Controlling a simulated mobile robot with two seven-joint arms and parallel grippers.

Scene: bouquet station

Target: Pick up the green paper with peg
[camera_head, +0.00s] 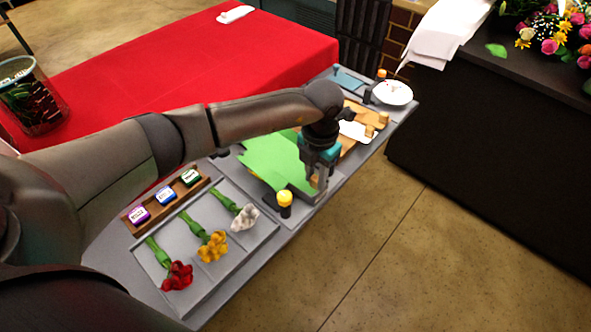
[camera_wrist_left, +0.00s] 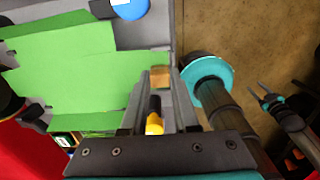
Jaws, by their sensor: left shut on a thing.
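The green paper (camera_head: 272,157) lies on the grey station, left of my left gripper (camera_head: 316,182). In the left wrist view the paper (camera_wrist_left: 65,65) fills the left side. My left gripper points down, and in the wrist view its fingers (camera_wrist_left: 160,78) are shut on the small wooden peg (camera_wrist_left: 161,76) at the paper's right edge. I cannot tell whether the peg touches the paper. My right gripper (camera_wrist_left: 257,88) is small at the right of the wrist view, its fingers apart and empty. The head view does not show it.
A yellow-topped black post (camera_head: 285,199) stands just in front of the paper. A grey tray (camera_head: 262,236) with red, yellow and white flowers is nearer. A wooden rack (camera_head: 150,212) holds small labelled blocks. A white dish (camera_head: 393,93) stands at the far end.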

